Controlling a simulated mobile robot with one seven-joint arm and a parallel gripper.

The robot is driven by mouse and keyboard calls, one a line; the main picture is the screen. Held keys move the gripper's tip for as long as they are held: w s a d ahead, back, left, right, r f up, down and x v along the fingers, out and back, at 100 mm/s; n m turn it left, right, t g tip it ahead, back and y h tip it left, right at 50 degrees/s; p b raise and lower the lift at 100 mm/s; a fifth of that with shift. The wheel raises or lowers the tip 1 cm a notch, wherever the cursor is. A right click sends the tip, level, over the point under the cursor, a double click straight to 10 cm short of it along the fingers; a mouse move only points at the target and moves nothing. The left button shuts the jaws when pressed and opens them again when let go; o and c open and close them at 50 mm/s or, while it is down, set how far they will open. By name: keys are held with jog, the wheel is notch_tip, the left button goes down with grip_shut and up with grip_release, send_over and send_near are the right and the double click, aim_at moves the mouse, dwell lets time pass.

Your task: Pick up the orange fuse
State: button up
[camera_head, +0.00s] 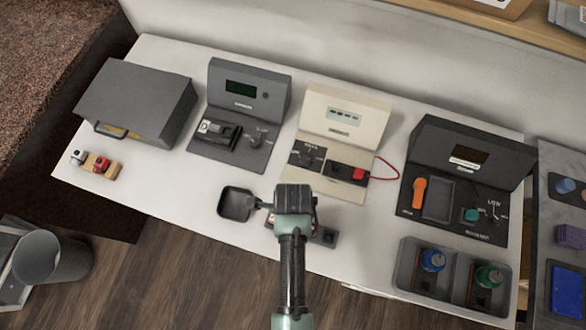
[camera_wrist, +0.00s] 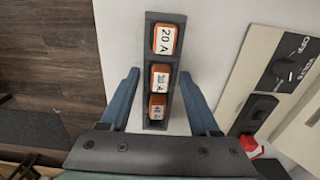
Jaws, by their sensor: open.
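Three orange fuses with white labels stand in a row in a dark narrow holder (camera_wrist: 150,48) in the wrist view. The far fuse (camera_wrist: 165,39) reads 20 A. The middle fuse (camera_wrist: 159,77) and the near fuse (camera_wrist: 157,106) have labels that are harder to read. My gripper (camera_wrist: 159,73) is open and empty, with one blue finger on each side of the holder, apart from it. In the head view my gripper (camera_head: 295,200) hangs over the holder (camera_head: 328,236) and hides most of it, fuses included.
A small dark tray (camera_head: 236,204) lies just left of my gripper. Behind stand a grey box (camera_head: 140,95), a grey device (camera_head: 245,95) and a cream device (camera_head: 345,115) with a red lead. At right are a black device (camera_head: 465,150) and a two-part bin (camera_head: 408,268) with blue and green items.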

grip_shut()
jog(key=shift+r, duration=0.1)
dwell(0.3)
notch_tip(320, 180, up, 10)
dwell(0.4)
jog(key=shift+w+p, duration=0.1)
jog(key=shift+p, duration=0.2)
